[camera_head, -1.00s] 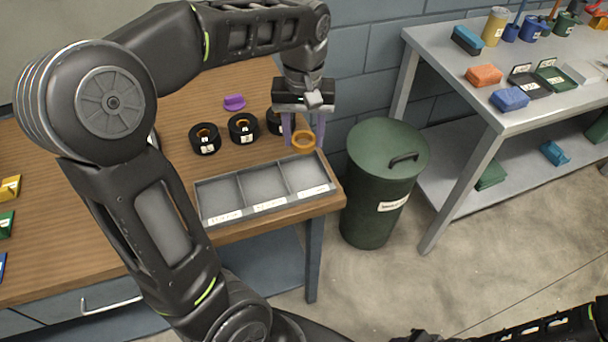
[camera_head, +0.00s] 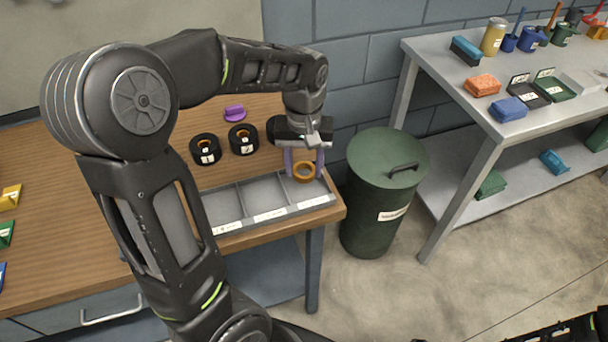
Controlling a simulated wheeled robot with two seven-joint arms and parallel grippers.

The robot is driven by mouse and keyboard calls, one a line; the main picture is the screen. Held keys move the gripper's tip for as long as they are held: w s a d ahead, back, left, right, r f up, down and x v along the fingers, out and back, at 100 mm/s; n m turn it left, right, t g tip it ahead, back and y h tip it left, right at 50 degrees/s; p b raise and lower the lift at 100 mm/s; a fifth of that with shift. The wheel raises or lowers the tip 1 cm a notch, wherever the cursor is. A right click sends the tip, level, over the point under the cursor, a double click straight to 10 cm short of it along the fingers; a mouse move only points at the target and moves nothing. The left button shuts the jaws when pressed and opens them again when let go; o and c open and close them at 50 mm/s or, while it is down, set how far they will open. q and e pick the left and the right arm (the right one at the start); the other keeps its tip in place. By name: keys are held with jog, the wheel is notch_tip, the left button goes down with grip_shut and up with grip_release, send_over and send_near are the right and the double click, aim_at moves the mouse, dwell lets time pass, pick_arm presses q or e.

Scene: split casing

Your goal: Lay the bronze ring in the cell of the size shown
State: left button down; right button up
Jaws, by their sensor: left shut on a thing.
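The bronze ring (camera_head: 304,177) is between the purple fingers of my left gripper (camera_head: 304,167), which is shut on it. The ring is over or in the right cell of the grey three-cell tray (camera_head: 241,225); I cannot tell whether it touches the floor of the cell. The middle and left cells look empty. Labels run along the tray's front edge, too small to read. My right gripper does not show; only part of a dark arm is at the bottom right.
A green bin (camera_head: 385,190) stands right of the table. A grey bench (camera_head: 480,85) with various items is farther right.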

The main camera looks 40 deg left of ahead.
aim_at(304, 186)
pick_arm(q)
jog(key=shift+f, duration=1.85)
jog(key=shift+f, duration=0.25)
jog(key=c, duration=1)
grip_release()
jog(key=shift+r, duration=0.1)
notch_tip(304, 186, up, 12)
jog(key=shift+r, duration=0.2)
